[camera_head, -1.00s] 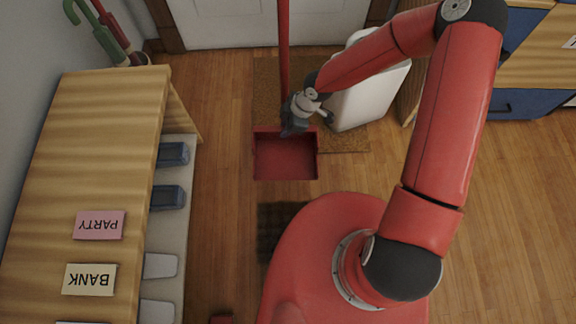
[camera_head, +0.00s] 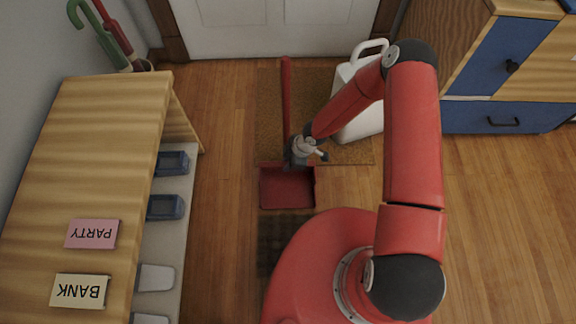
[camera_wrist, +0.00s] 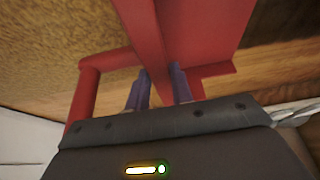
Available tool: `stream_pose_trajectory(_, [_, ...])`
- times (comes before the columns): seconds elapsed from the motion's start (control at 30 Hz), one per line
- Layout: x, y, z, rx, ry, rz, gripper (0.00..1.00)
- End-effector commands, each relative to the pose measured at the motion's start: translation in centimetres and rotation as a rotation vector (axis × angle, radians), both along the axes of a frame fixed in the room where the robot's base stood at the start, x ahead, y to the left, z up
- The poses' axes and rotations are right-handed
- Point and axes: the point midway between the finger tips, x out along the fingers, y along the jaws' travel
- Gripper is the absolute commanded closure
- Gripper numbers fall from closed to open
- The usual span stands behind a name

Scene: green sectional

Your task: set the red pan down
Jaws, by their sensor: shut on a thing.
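The red pan (camera_head: 287,188) is a dustpan with a long upright red handle (camera_head: 286,95). In the head view it is in front of the door, at the near edge of the brown mat. My gripper (camera_head: 297,158) is shut on the handle just above the pan. In the wrist view the two fingers (camera_wrist: 160,88) sit on either side of a red bar, with the wide red part of the pan (camera_wrist: 195,25) beyond them. I cannot tell whether the pan's underside touches the floor.
A white jug (camera_head: 360,112) stands right of the handle on the mat (camera_head: 268,100). A wooden shelf unit (camera_head: 85,170) with blue and grey bins runs along the left. A blue-fronted cabinet (camera_head: 490,115) is at the right. Bare floor (camera_head: 225,140) lies left of the pan.

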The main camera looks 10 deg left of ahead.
Motion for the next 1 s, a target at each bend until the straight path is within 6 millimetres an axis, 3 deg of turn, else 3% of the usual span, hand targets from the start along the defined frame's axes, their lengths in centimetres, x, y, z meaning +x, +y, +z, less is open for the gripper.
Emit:
stream_pose_trajectory(0.17, [-0.1,0.0,-2.7,0.000,0.002,0.001,1.00])
stream_pose_trajectory(0.5, [0.0,0.0,-3.1,0.000,0.001,0.000,1.00])
stream_pose_trajectory(0.53, [-0.1,0.0,-3.1,0.000,0.001,0.000,0.75])
stream_pose_trajectory(0.67, [-0.1,0.0,-3.0,0.000,0.001,0.000,0.58])
stream_pose_trajectory(1.0, [-0.1,0.0,-2.7,0.000,0.001,0.000,0.55])
